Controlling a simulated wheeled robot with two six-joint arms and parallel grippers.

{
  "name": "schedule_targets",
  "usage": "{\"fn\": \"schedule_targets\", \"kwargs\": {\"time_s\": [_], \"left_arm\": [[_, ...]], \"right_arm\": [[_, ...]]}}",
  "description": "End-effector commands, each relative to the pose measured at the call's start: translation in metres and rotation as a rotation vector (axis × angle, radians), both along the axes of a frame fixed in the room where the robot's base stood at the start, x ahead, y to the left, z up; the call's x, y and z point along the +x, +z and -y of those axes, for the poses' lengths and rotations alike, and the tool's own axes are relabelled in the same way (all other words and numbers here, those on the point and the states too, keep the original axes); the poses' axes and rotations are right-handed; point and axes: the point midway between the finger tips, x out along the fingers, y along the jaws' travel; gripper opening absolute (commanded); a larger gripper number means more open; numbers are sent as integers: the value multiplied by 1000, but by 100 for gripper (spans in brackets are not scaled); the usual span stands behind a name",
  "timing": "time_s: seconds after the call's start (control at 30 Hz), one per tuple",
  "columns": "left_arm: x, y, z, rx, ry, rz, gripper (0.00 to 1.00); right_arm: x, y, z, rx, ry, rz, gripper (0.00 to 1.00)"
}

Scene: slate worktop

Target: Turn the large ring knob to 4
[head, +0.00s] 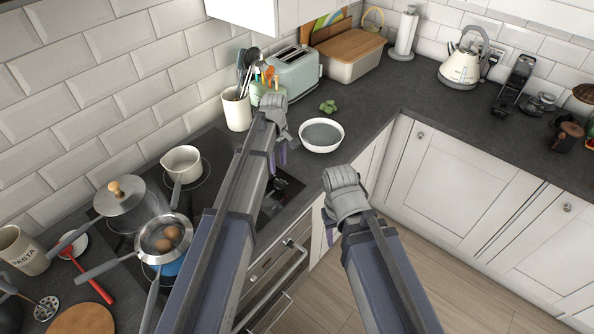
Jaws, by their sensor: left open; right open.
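The large ring knob cannot be made out. The black hob (213,150) lies along the left wall, and its control area (284,190) near the front right corner is small, dark and partly covered by my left arm. My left gripper (279,156) hangs above the worktop just behind that corner, mostly hidden by its own wrist; it is open and I see nothing in it. My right gripper (329,232) is open, in front of the counter's front edge, over the floor side, with its fingers mostly hidden behind the wrist.
A white bowl (321,135), utensil crock (236,108) and toaster (294,70) stand to the right. The worktop between the bowl and the corner is clear.

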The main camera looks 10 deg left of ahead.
Motion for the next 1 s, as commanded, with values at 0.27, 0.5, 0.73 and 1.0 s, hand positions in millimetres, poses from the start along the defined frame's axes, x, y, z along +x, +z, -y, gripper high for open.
{"fn": "schedule_targets", "kwargs": {"time_s": [0.27, 0.5, 0.73, 1.0], "left_arm": [[0, -5, 0, -1, 6, 1, 46], [0, -25, 0, -1, 4, 1, 46], [0, -56, 0, -1, 4, 1, 46], [0, -79, 0, -1, 4, 1, 46]], "right_arm": [[0, -5, 0, 0, 0, 0, 50], [0, -25, 0, 0, -1, 0, 50], [0, -56, 0, 0, -2, 0, 50], [0, -79, 0, 0, -3, 0, 50]]}}
